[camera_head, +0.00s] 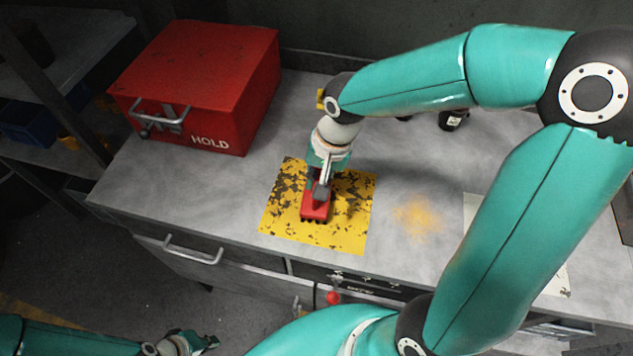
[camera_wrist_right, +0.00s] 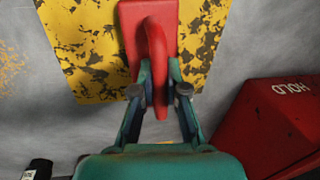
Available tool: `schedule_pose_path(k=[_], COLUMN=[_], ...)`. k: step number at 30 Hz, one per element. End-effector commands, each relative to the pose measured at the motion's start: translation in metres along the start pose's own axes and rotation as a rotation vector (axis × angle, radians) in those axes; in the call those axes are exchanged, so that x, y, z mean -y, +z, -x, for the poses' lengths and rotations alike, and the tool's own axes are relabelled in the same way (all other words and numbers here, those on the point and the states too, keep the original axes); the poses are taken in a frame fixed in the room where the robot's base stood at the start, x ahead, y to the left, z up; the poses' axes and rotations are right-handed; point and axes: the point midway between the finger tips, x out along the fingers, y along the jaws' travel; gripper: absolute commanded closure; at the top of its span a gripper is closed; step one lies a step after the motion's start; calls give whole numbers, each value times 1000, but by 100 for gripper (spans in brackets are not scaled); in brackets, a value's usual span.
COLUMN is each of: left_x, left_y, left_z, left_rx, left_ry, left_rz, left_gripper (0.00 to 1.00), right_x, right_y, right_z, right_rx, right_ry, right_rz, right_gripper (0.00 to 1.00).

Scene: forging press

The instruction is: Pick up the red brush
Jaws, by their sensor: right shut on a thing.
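The red brush (camera_head: 315,212) rests on the worn yellow mat (camera_head: 346,233) on the grey bench. In the right wrist view, the brush (camera_wrist_right: 132,28) shows its flat red block and a curved red handle. My right gripper (camera_head: 321,184) comes down over the brush from above. In the right wrist view, its two teal fingers (camera_wrist_right: 158,78) are shut on the handle, one on each side. The underside of the brush is hidden. My left gripper (camera_head: 190,344) is low at the bottom left, away from the bench top, and seems empty; its finger opening is unclear.
A red box marked HOLD (camera_head: 205,85) stands at the back left of the bench. A small dark bottle (camera_head: 452,120) is at the back. An orange powder stain (camera_head: 418,214) lies right of the mat. Drawers with a metal handle (camera_head: 180,250) line the bench front.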

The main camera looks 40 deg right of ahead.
Motion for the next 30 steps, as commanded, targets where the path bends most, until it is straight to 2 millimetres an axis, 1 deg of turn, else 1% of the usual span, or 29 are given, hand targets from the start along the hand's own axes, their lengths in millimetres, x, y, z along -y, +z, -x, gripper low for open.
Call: schedule_pose_path(k=[5, 8, 11, 17, 24, 30], left_x=[0, 0, 0, -1, -2, -3], left_y=[0, 0, 0, 0, 0, 0], left_z=[0, 1, 1, 3, 6, 8], left_rx=[0, 0, 0, 0, 0, 0], left_ry=[0, 0, 0, 0, 0, 0], left_rz=[0, 0, 0, 0, 0, 0], left_gripper=[100, 100, 100, 100, 100, 100], right_x=[3, 5, 8, 17, 28, 35], right_y=[-1, -1, -1, -1, -1, 0], right_z=[9, 19, 33, 74, 130, 167], right_rx=[-4, -5, -5, -6, -5, -3], right_ry=[-3, -4, -5, -7, -7, -5], right_rz=[0, 1, 2, 3, 3, 3], right_gripper=[100, 100, 100, 100, 100, 100])
